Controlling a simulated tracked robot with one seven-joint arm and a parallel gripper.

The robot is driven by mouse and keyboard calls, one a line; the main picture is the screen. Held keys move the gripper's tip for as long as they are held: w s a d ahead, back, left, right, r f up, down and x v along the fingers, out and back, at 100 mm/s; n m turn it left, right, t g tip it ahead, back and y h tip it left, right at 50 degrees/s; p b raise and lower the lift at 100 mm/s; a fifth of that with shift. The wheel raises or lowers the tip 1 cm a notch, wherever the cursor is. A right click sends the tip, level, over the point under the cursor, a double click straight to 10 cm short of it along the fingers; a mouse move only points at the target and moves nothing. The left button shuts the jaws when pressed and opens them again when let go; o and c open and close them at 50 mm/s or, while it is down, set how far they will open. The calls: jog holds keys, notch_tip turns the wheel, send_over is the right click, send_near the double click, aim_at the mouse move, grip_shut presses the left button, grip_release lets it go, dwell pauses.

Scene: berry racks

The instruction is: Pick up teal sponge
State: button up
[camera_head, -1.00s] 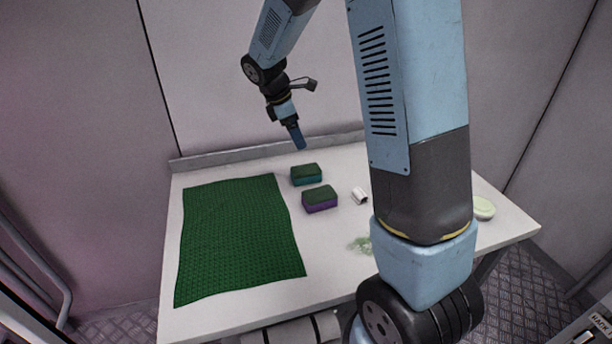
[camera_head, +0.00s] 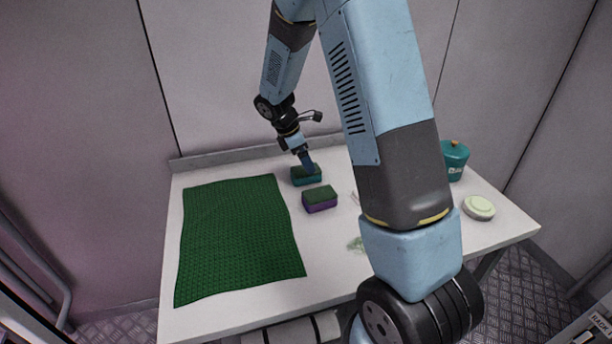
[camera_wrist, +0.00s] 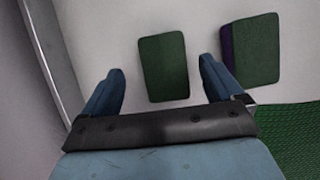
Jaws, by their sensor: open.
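The teal sponge (camera_head: 299,178) has a dark green top and lies on the white table near its back edge. In the wrist view its green top (camera_wrist: 163,68) shows between and beyond the two blue fingers. My gripper (camera_head: 309,166) is open and above the sponge, overlapping its right part in the head view. In the wrist view the fingers of my gripper (camera_wrist: 158,82) stand apart with nothing held between them. I cannot tell the exact height over the sponge.
A purple sponge (camera_head: 320,204) with a green top lies close by; it also shows beside the right finger (camera_wrist: 256,50). A green cloth (camera_head: 240,240) covers the table's left. A teal canister (camera_head: 454,162) and a pale round item (camera_head: 479,207) are at right. A raised ledge (camera_head: 220,158) runs behind.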

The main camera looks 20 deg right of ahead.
jog(key=shift+x, duration=2.6)
jog(key=shift+s+a, duration=0.1)
jog(key=shift+s, duration=0.05)
jog(key=shift+c, duration=0.3)
jog(key=c, duration=1.1)
jog(key=shift+o, duration=0.2)
jog(key=shift+r, duration=0.45)
notch_tip(320, 180, up, 3)
jog(key=shift+f, duration=0.25)
jog(key=s+r, duration=0.9)
jog(key=s, duration=0.5)
jog(key=shift+r, duration=0.25)
jog(key=shift+a, duration=0.1)
